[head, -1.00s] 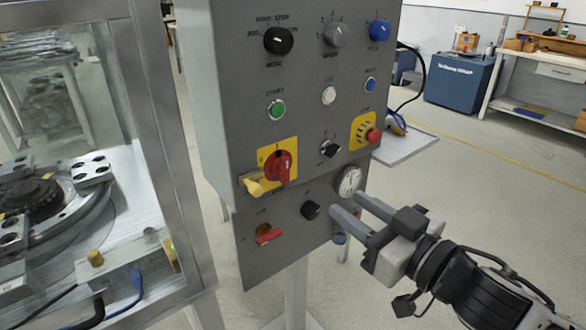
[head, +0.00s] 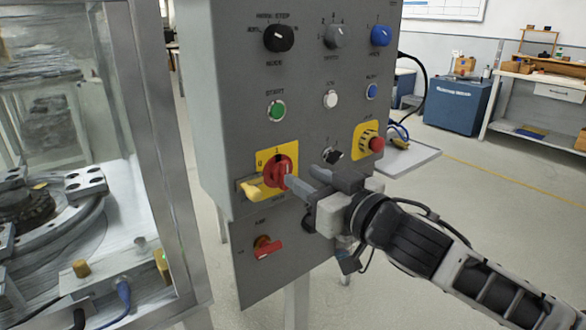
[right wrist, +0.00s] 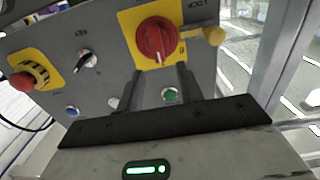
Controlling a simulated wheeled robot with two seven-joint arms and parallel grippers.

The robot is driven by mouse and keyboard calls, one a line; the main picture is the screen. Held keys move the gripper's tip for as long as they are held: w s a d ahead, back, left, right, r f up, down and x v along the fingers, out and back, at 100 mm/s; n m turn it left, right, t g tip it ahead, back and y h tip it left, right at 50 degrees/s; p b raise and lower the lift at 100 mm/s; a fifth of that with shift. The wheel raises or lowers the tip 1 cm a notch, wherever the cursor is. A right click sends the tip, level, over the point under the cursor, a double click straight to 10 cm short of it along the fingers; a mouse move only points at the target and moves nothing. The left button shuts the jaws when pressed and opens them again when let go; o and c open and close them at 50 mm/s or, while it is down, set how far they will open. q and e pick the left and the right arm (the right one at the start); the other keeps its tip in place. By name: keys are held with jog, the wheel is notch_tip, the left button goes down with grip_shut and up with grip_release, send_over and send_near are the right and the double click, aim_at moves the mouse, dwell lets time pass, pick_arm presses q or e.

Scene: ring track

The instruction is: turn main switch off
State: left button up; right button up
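The main switch (head: 276,168) is a red rotary knob on a yellow plate in the middle of the grey control panel (head: 225,110). Its handle stands upright, its mark towards the "I" at the top. It also shows, upside down, in the right wrist view (right wrist: 156,38). My right gripper (head: 302,179) is just right of and in front of the knob, its two fingers apart and empty. In the right wrist view the fingers (right wrist: 158,85) point at the knob; I cannot tell whether they touch it. My left gripper is not in view.
A yellow lock tab (head: 262,189) sticks out at the knob's lower left. A black selector (head: 332,155) and a red emergency stop (head: 376,143) are to the right, a red lever switch (head: 267,248) below. A glazed machine enclosure (head: 165,160) stands at left.

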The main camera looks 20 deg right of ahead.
aim_at(287, 167)
jog(key=x, duration=0.3)
jog(key=shift+w+a, duration=0.15)
jog(key=shift+w, duration=0.25)
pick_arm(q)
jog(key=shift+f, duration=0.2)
pick_arm(e)
jog(key=shift+w+a, duration=0.15)
jog(key=shift+w, duration=0.2)
jog(key=shift+c, duration=0.3)
grip_shut()
